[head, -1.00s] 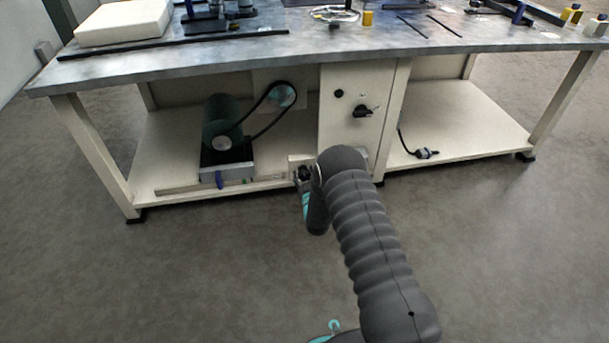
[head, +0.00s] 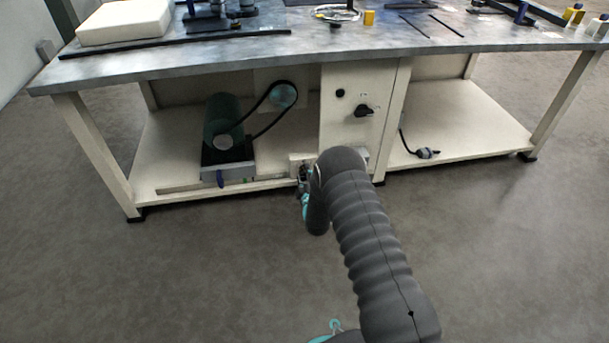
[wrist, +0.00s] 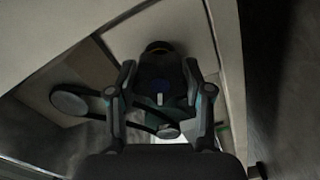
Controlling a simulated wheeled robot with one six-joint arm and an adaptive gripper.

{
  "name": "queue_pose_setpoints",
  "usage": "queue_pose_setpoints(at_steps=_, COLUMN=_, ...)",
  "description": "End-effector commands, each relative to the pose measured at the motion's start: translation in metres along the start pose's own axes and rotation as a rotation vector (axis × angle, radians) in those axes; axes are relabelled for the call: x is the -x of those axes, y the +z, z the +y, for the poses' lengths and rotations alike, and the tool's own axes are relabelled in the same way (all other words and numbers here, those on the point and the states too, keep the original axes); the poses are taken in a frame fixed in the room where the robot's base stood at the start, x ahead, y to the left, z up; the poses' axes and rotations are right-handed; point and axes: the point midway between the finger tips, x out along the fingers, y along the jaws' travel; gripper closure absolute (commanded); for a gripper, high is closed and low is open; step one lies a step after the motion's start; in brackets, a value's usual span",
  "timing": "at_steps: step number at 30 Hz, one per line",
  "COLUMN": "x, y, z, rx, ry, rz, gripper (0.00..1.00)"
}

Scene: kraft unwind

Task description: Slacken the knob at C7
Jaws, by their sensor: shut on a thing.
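My gripper (head: 303,186) is low at the front of the bench's lower shelf, just left of the cream control panel, partly hidden by my own arm. In the wrist view its two fingers (wrist: 160,72) stand on either side of a dark rounded knob (wrist: 160,88) with a bluish face and a small white mark, and are shut on it. The knob is in shadow and the fingers cover its sides. It cannot be made out in the head view. No C7 label is readable.
A green motor (head: 222,122) with a black belt to a pulley (head: 284,95) sits on the lower shelf (head: 170,165). A blue handle (head: 220,178) is at its base. The control panel (head: 345,130) carries a black rotary switch (head: 364,111). The floor in front is clear.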

Motion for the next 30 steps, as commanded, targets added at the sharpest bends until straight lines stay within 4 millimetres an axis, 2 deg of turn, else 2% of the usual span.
queue_pose_setpoints(at_steps=18, x=-0.0014, y=-0.0012, z=-0.0031, rx=0.565, ry=0.002, rz=0.004, gripper=0.85)
queue_pose_setpoints(at_steps=30, x=-0.0012, y=0.0000, z=-0.0046, rx=0.788, ry=0.002, rz=0.004, gripper=0.85)
